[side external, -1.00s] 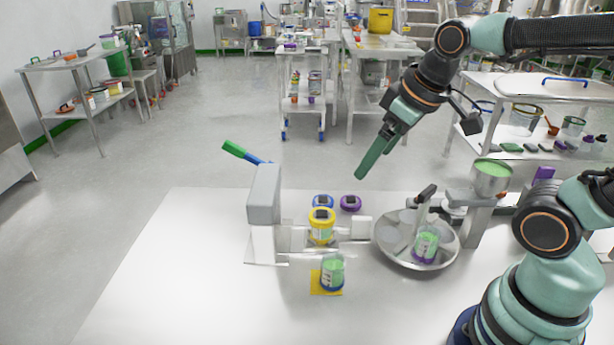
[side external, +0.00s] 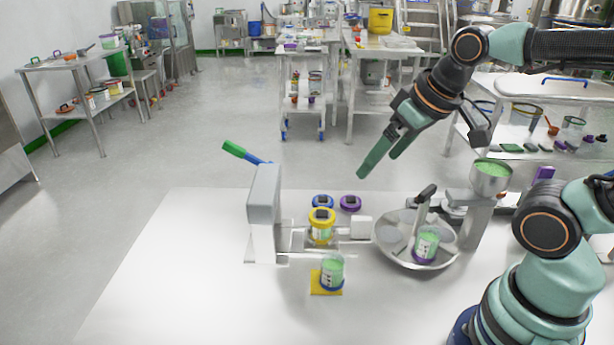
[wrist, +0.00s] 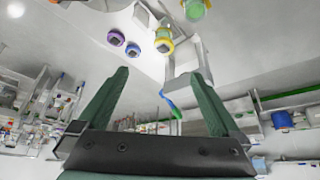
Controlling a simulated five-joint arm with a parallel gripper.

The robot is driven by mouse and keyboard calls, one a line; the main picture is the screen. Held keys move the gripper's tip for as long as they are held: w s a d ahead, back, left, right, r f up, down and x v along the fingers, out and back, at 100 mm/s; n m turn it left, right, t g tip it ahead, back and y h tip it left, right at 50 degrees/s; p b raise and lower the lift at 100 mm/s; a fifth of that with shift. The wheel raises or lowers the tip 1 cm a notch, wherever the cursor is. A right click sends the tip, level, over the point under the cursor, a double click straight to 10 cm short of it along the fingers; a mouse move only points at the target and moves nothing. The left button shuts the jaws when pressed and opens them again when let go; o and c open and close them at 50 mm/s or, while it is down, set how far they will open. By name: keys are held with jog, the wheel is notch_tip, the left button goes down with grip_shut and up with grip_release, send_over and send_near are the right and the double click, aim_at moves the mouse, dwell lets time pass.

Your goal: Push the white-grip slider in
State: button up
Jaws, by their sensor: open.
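The white-grip slider (side external: 361,226) is a small white block at the right end of a rail on a clear and grey fixture. It sticks out to the right of a jar with a yellow lid (side external: 320,232). The fixture's grey upright block (side external: 264,194) stands at the rail's left end; it also shows in the wrist view (wrist: 187,56). My gripper (side external: 378,166) is open and empty, with green fingers pointing down and left, above and apart from the slider. In the wrist view my gripper (wrist: 158,73) shows nothing between its fingertips.
A jar of green material (side external: 332,271) stands on a yellow pad in front of the rail. Blue-lidded (side external: 322,201) and purple-lidded (side external: 350,203) jars stand behind it. A round metal pan (side external: 390,255) holding a jar is just right of the slider. The white table's left side is clear.

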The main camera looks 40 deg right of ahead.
jog(key=shift+c, duration=0.3)
jog(key=shift+c, duration=0.7)
jog(key=m+g, duration=0.6)
jog(key=m, duration=0.3)
send_near(362, 218)
notch_tip(362, 218, down, 10)
jog(key=shift+s+f, duration=0.1)
jog(key=shift+s, duration=0.05)
